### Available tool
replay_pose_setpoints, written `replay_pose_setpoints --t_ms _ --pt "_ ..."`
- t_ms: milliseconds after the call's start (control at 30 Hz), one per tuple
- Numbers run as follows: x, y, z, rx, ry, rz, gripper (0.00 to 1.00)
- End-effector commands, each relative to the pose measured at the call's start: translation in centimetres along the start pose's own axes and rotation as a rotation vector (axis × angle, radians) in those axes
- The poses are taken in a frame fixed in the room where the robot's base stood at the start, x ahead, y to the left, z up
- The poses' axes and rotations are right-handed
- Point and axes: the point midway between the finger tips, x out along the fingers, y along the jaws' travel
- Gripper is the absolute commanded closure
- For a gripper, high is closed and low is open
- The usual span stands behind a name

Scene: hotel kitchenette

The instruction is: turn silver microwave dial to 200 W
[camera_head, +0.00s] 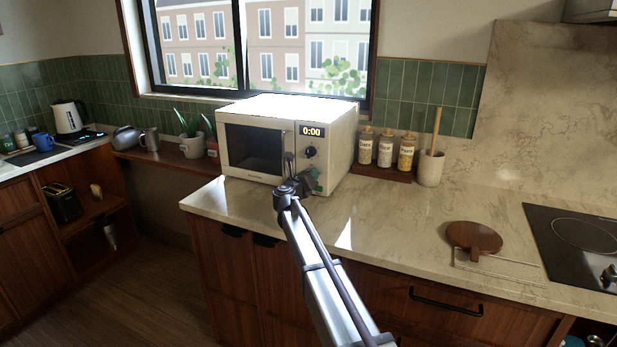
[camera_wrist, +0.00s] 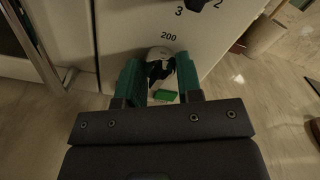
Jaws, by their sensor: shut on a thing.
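The white microwave (camera_head: 288,112) stands on the counter, its display reading 0:00. The silver dial (camera_wrist: 160,54) is low on its control panel, under a printed "200" mark (camera_wrist: 168,36). My gripper (camera_wrist: 158,76) has its two green fingers on either side of the dial, shut on it; it also shows in the head view (camera_head: 302,182). Dark shapes between the fingers hide much of the dial's face, so I cannot tell where it points. A black upper dial (camera_head: 310,152) with numbers sits above. In the head view my gripper hides the silver dial.
The microwave door handle (camera_wrist: 32,42) is left of my gripper in the wrist view. Three jars (camera_head: 384,152) on a wooden tray and a utensil crock (camera_head: 430,168) stand right of the microwave. The counter (camera_head: 390,215) is clear in front of them.

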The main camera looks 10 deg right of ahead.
Motion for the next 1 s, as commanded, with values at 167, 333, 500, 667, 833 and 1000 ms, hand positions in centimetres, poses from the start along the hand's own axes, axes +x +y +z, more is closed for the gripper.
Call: replay_pose_setpoints --t_ms 167,333,500,667,833,1000 --pt "-0.03 -0.01 -0.02 -0.102 0.000 0.000 0.91" --pt "-0.03 -0.02 -0.02 -0.166 0.000 0.000 0.91" --pt "-0.03 -0.03 -0.02 -0.196 0.000 0.000 0.91" --pt "-0.03 -0.03 -0.02 -0.202 0.000 0.000 0.90" --pt "-0.04 -0.03 -0.02 -0.201 0.000 0.000 0.91" --pt "-0.03 -0.03 -0.02 -0.201 0.000 0.000 0.55"
